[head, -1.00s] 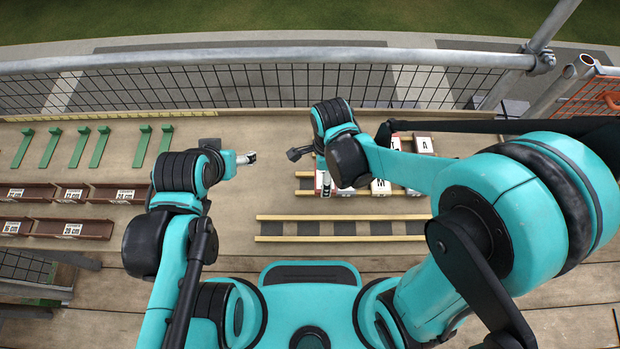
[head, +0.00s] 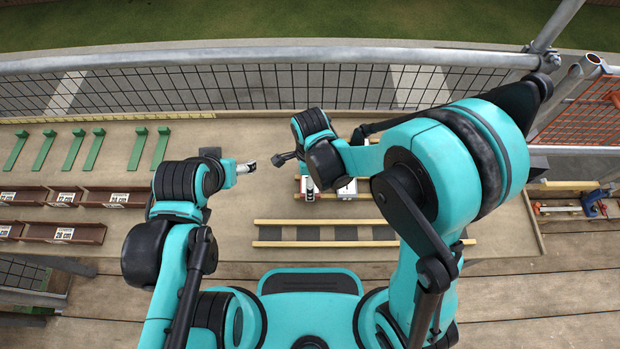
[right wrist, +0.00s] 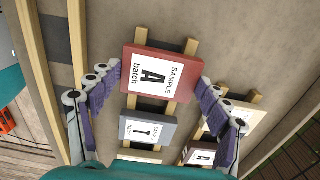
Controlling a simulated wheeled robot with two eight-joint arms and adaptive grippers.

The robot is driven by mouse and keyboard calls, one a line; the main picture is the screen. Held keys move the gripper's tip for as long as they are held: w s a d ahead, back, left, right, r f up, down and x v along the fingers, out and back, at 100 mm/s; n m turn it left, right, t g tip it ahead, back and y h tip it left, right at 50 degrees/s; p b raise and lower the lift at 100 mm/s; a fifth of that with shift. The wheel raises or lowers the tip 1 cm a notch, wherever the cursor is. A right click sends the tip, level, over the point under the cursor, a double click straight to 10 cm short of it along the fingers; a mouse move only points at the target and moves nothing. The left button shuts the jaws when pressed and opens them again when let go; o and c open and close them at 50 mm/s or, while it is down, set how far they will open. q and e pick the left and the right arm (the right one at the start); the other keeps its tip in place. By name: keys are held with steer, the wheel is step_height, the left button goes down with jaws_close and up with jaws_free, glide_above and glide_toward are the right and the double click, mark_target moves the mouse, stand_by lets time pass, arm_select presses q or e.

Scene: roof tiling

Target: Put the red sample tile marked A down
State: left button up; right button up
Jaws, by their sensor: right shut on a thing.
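The red sample tile (right wrist: 160,72), with a white label reading SAMPLE A batch, lies between the purple finger pads of my right gripper (right wrist: 155,95), which is shut on it. In the right wrist view it is above two wooden battens (right wrist: 140,38); I cannot tell whether it touches them. In the head view my right arm hides the tile and most of that gripper. My left gripper (head: 247,168) hangs over the bare deck to the left, apart from the tiles; its jaws are too small to read.
In the right wrist view a grey tile (right wrist: 147,131) marked I and a brown tile (right wrist: 200,156) marked A lie close by. An empty batten frame (head: 350,243) lies nearer me. Green brackets (head: 74,148) and brown trays (head: 62,232) are at left. A mesh guardrail (head: 250,85) runs behind.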

steer(key=shift+f+b, duration=0.3)
steer(key=shift+f, duration=0.1)
steer(key=o, duration=0.9)
steer(key=shift+c, duration=0.2)
steer(key=o, duration=0.4)
steer(key=shift+r, duration=0.25)
step_height(320, 180, up, 12)
steer(key=r+p, duration=0.1)
steer(key=p, duration=0.4)
steer(key=s+d+r+n+t, duration=0.1)
steer(key=d+r+n+t, duration=0.1)
steer(key=d+n, duration=0.4)
steer(key=s+d+r+n+t, duration=0.2)
steer(key=d+r+n, duration=0.2)
steer(key=d+n, duration=0.2)
steer(key=s+d+r+n+t, duration=0.2)
steer(key=d+n+t, duration=0.1)
steer(key=d+n, duration=0.2)
steer(key=shift+d+r+n, duration=0.4)
steer(key=shift+n, duration=0.1)
